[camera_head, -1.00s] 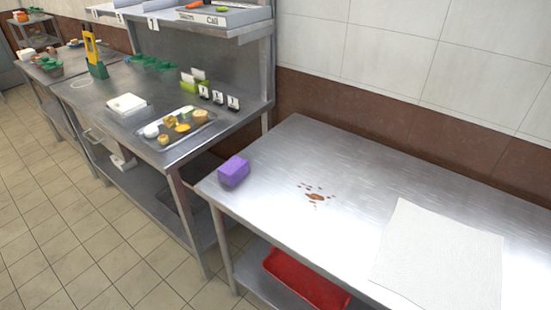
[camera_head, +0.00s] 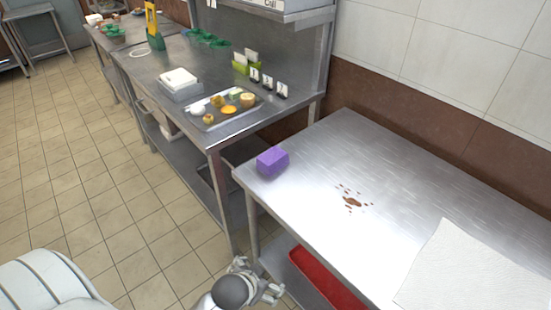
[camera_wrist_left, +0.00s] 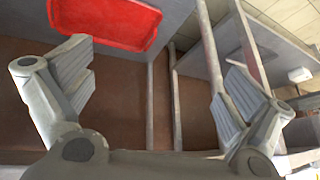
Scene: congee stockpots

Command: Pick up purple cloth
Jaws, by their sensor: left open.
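The purple cloth (camera_head: 272,161) is a folded block at the near left corner of the right-hand steel table (camera_head: 330,160). My left gripper (camera_head: 262,283) is low in front of that table, below its top and well apart from the cloth. In the left wrist view my left gripper (camera_wrist_left: 160,88) is open and empty, its two fingers spread wide. That view shows the space under the table and not the cloth. My right gripper is not in view.
A brown spill (camera_head: 351,201) and a white sheet (camera_head: 462,270) lie on the table. A red tray (camera_head: 325,280) is on its lower shelf; it also shows in the left wrist view (camera_wrist_left: 106,20). Another steel table to the left holds a food tray (camera_head: 222,118).

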